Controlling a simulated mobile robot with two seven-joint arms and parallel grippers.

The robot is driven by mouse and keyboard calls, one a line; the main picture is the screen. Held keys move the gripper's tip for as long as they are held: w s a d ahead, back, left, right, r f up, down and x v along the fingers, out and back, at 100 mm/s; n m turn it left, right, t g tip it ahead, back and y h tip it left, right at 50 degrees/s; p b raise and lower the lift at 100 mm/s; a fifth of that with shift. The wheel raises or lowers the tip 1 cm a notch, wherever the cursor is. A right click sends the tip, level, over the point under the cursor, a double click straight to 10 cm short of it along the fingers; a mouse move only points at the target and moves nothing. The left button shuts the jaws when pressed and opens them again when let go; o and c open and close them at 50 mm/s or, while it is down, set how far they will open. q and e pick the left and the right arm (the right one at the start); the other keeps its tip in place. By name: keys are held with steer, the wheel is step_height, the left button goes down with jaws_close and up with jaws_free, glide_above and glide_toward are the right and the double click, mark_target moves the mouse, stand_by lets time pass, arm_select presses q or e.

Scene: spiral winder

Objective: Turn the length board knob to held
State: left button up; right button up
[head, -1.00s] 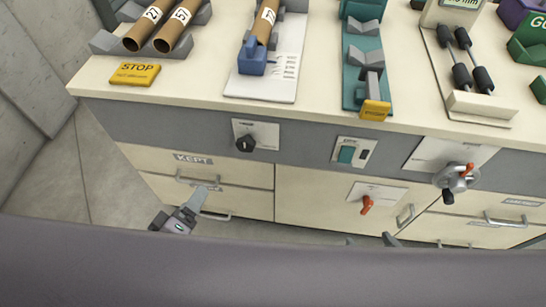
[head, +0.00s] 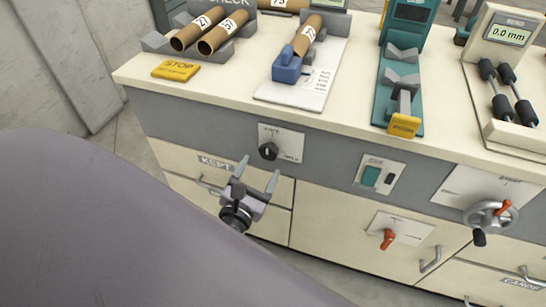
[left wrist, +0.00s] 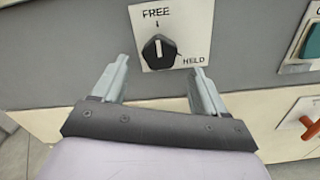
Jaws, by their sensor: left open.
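The length board knob (head: 268,151) is a black rotary knob on a white plate (head: 291,141) on the grey front panel of the bench. In the left wrist view the knob (left wrist: 158,50) has its white mark pointing up at FREE, with HELD printed to its lower right. My left gripper (head: 258,172) is open and empty, just below and in front of the knob. In the left wrist view its two fingers (left wrist: 158,74) point toward the plate, one either side of the knob's line, apart from it. My right gripper is not in view.
A teal switch (head: 371,176), a red-handled knob (head: 388,239) and a crank wheel (head: 490,215) sit to the right on the front. A drawer marked KEPT (head: 216,162) is at the left. Cardboard tubes (head: 222,34) and a length board (head: 303,85) lie on top.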

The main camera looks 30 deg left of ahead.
mark_target(267, 154)
arm_select(q)
steer(key=shift+x, duration=2.9)
steer(key=shift+c, duration=0.3)
steer(key=c, duration=1)
